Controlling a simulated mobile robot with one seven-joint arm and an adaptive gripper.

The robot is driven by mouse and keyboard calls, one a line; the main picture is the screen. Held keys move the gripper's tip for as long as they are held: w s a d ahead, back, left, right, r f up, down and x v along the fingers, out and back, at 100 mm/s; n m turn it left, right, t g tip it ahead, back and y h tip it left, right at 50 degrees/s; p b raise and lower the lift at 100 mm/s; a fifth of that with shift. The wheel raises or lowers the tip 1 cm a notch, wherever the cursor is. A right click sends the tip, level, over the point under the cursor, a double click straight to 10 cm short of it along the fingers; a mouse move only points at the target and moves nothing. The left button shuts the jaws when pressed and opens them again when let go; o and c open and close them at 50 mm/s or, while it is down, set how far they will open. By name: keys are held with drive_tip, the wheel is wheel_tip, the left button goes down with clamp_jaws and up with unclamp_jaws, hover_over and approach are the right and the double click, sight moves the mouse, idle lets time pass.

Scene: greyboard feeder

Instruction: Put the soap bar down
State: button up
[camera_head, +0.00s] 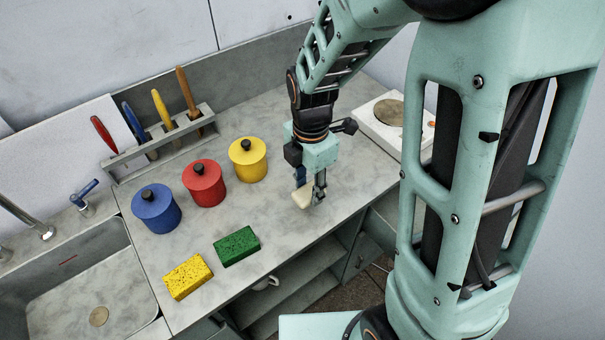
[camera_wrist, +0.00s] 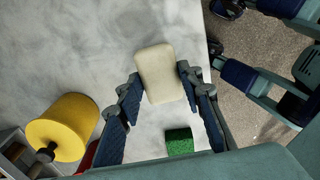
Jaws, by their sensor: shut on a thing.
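The soap bar (camera_wrist: 160,72) is a cream block with rounded edges. In the wrist view it sits between the two blue fingers of my gripper (camera_wrist: 157,88), which are shut on its sides. In the head view my gripper (camera_head: 309,190) points down over the counter, right of the yellow canister, with the soap bar (camera_head: 296,199) at its fingertips. The soap bar is at or just above the counter (camera_head: 300,245); I cannot tell whether it touches. The fingers hide part of it in the head view.
Blue (camera_head: 156,208), red (camera_head: 204,183) and yellow (camera_head: 248,159) canisters stand to the left. A green sponge (camera_head: 237,246) and a yellow sponge (camera_head: 188,277) lie near the front edge. A white hot plate (camera_head: 388,116) is at the back right. A sink (camera_head: 75,285) is far left.

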sight(303, 188)
drive_tip(key=shift+w+a+f, duration=0.3)
drive_tip(key=shift+f, duration=0.2)
drive_tip(key=f, duration=0.1)
drive_tip(key=f+b, duration=0.2)
drive_tip(key=shift+w+a, duration=0.2)
drive_tip(key=shift+a, duration=0.1)
drive_tip(key=shift+f+b, duration=0.35)
drive_tip(key=shift+b, duration=0.1)
drive_tip(key=shift+f, duration=0.2)
drive_tip(key=o, duration=1.2)
drive_tip(key=shift+r, duration=0.15)
wheel_tip(303, 188, up, 12)
drive_tip(key=shift+r+p, duration=0.1)
drive_tip(key=shift+p, duration=0.3)
